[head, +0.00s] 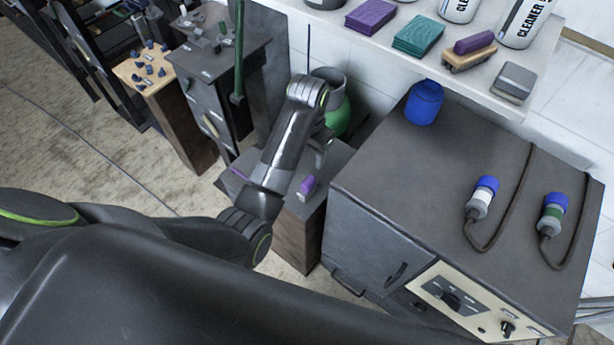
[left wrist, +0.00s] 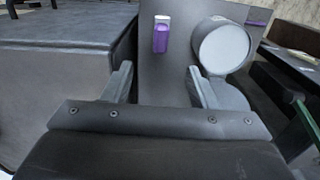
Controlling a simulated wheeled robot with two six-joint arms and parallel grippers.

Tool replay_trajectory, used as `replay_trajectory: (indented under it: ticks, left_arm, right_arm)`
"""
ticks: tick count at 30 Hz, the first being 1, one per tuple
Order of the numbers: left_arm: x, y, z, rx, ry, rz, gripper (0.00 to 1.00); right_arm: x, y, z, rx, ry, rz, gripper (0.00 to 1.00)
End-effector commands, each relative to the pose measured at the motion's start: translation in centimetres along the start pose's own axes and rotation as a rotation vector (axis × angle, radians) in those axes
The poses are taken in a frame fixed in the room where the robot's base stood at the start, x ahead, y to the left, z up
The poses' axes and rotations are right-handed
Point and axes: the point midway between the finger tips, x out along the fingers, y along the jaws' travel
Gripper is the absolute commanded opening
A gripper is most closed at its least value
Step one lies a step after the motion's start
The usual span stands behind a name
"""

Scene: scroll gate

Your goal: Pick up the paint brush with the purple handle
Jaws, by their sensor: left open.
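A thin purple strip, which may be the brush handle (head: 237,173), shows at the left edge of the small grey table (head: 338,160). It also shows at the upper right of the left wrist view (left wrist: 256,22), beyond a grey cylinder (left wrist: 222,45); no bristles are visible. A short purple block with a pale end (head: 308,187) is on the same table, and it shows in the left wrist view (left wrist: 161,38) ahead of the fingers. My left gripper (head: 320,151) is open and empty above the table, its fingers spread in the left wrist view (left wrist: 160,82). My right gripper is out of view.
A large grey cabinet (head: 440,150) stands right of the small table, bearing a blue jar (head: 424,104) and two plugs with cables. A shelf (head: 390,48) with sponges and cleaner bottles is behind. A green pole (head: 239,50) rises at the left, beside a grey stand.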

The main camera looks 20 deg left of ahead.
Motion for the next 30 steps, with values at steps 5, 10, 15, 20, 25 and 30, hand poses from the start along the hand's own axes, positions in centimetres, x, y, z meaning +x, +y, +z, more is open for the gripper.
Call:
replay_trajectory:
  ticks: [5, 10, 15, 20, 25, 30]
  left_arm:
    - [0.2, 0.2, 0.0, 0.006, -0.005, 0.002, 0.53]
    - [2.4, 0.1, 0.0, 0.005, -0.005, 0.001, 0.53]
    - [5.5, 0.1, 0.1, 0.005, -0.010, 0.002, 0.53]
    - [8.8, 0.1, 0.1, 0.005, -0.009, 0.002, 0.53]
    - [10.9, 0.1, 0.0, 0.004, -0.007, 0.002, 0.53]
    - [11.7, 0.1, 0.0, 0.004, -0.005, 0.001, 0.53]
  right_arm:
    - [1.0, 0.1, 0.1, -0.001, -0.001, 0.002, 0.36]
    - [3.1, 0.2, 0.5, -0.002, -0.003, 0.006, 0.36]
    - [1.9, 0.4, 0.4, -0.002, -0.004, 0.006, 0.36]
    - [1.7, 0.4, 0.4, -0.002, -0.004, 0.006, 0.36]
    - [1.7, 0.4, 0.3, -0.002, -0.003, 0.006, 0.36]
    - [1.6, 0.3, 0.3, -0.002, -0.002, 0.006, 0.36]
